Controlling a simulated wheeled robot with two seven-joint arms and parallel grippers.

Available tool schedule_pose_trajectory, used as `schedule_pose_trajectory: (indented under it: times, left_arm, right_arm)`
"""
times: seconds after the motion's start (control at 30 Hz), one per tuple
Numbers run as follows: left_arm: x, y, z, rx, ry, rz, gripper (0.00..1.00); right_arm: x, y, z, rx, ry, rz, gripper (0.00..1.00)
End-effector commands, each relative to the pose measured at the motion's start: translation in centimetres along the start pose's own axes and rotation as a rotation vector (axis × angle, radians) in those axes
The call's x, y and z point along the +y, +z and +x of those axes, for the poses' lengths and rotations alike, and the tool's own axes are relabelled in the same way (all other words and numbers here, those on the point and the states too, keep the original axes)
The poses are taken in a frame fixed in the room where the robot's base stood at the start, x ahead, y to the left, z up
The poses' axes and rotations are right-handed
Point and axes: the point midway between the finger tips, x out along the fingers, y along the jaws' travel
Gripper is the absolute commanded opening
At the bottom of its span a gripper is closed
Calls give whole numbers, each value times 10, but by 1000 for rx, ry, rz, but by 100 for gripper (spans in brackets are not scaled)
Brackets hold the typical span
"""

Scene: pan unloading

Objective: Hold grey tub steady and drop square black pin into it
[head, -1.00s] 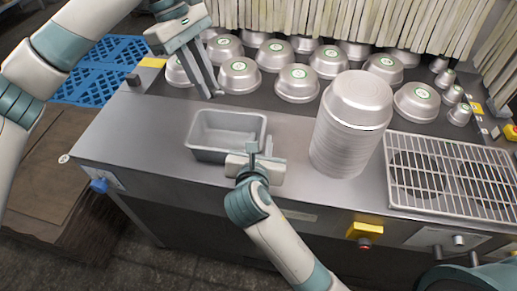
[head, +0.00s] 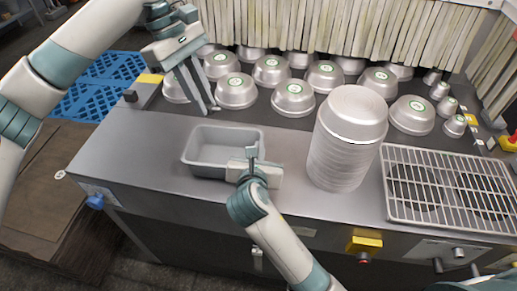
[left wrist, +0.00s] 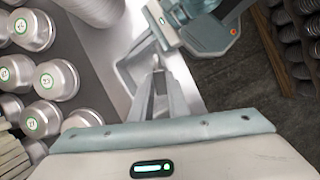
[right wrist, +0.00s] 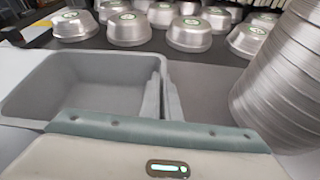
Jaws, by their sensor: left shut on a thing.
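The grey tub (head: 200,168) is an open rectangular bin, upright and empty-looking on the steel counter. It also shows in the right wrist view (right wrist: 85,92). My right gripper (head: 252,153) is at the tub's right side, its fingers (right wrist: 163,92) close together on the right wall. My left gripper (head: 213,108) is above and behind the tub's back edge, fingers pointing down. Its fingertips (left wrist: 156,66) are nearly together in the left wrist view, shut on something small. The square black pin cannot be made out clearly; the fingers largely hide what they hold.
A tall stack of metal pans (head: 345,145) stands right of the tub, close to my right gripper. Several upturned pans (head: 293,98) fill the back, before hanging strips (head: 330,30). A wire rack (head: 440,185) lies at right. Counter left of the tub (head: 130,150) is clear.

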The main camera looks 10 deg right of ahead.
Motion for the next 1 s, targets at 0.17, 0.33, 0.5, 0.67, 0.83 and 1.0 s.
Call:
schedule_pose_trajectory:
  times: [0.17,0.33,0.5,0.67,0.83,1.0]
  left_arm:
    - [2,-3,5,-2,-1,-2,0]
    - [12,-16,28,-7,-3,-6,0]
    - [25,-35,61,-7,-2,-6,0]
    - [31,-48,81,-2,-1,-2,0]
    - [32,-51,85,0,0,0,0]
    - [32,-51,85,0,0,0,0]
  right_arm:
    - [0,0,0,0,0,0,0]
    - [0,0,0,0,0,0,0]
    - [0,0,0,0,0,0,0]
    - [0,0,0,0,0,0,0]
    - [0,0,0,1,0,0,0]
    - [0,0,0,1,0,0,0]
